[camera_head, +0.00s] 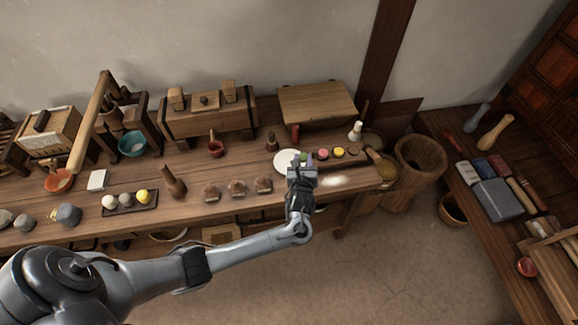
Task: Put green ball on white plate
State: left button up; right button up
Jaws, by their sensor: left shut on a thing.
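My left gripper (302,172) points away from me at the table's front part, beside the right side of the white plate (284,160). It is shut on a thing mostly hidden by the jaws. A green patch, which looks like the green ball (307,155), shows just beyond the fingertips. I cannot tell whether it touches the plate. The plate lies flat, its right part covered by my gripper. My right gripper is not in view.
A dark red cylinder (295,133) stands behind the plate. Brown lumps (237,188) lie to its left. A dark tray (130,207) holds white, grey and yellow balls.

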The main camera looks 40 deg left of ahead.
pick_arm(q)
jog(key=b, duration=0.2)
send_over(289, 165)
jog(key=s, duration=0.1)
jog(key=f, duration=0.2)
jog(key=d+f, duration=0.1)
jog(key=shift+f, duration=0.4)
jog(key=shift+f+b, duration=0.9)
jog(key=shift+f, duration=1.1)
jog(key=shift+r, duration=0.1)
jog(key=o, duration=1.1)
